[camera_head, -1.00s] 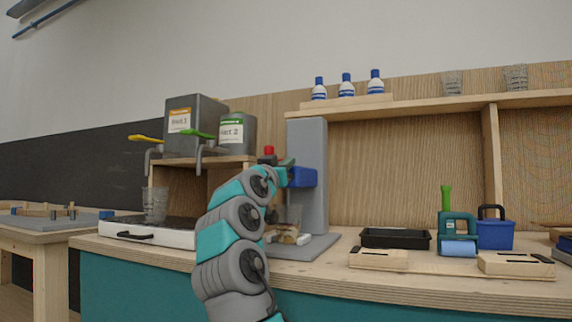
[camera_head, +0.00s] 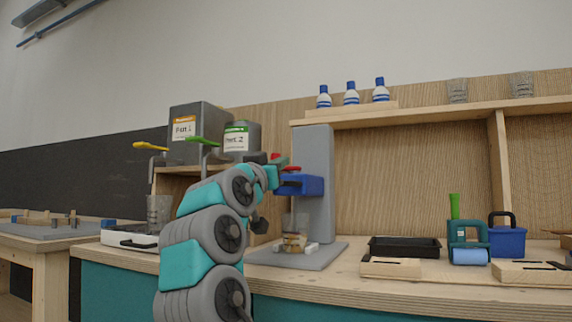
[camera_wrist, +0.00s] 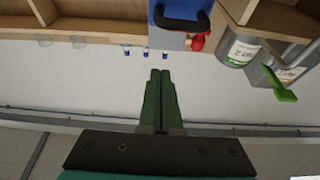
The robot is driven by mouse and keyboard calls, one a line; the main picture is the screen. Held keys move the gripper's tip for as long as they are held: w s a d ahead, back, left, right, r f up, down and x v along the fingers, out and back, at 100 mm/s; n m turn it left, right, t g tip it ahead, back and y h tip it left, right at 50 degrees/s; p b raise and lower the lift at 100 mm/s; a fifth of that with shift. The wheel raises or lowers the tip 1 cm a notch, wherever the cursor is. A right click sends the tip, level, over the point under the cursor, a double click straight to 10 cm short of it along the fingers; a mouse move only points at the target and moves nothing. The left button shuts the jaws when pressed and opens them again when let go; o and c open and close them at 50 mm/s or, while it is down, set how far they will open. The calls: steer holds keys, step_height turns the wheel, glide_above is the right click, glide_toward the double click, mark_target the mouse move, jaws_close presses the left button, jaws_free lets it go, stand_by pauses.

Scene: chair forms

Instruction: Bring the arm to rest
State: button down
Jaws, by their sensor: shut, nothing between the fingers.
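My arm (camera_head: 207,240) rises in the front left of the head view, bent, its upper end beside the blue head (camera_head: 312,185) of the grey stand. My gripper shows in the wrist view (camera_wrist: 160,74) with its two green fingers side by side and touching, nothing between them. In the head view its end is small and partly hidden near the stand's head, so I cannot tell whether it touches it. In the wrist view the fingers point toward the wall, with the blue head and a red knob (camera_wrist: 198,42) beyond them.
A clear cup (camera_head: 296,222) stands under the blue head. A black tray (camera_head: 405,247) and a blue box (camera_head: 507,242) are at the right. Bottles (camera_head: 351,95) stand on the shelf.

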steer(key=shift+s+a+f, duration=0.15)
steer(key=shift+s, duration=0.2)
stand_by(0.3)
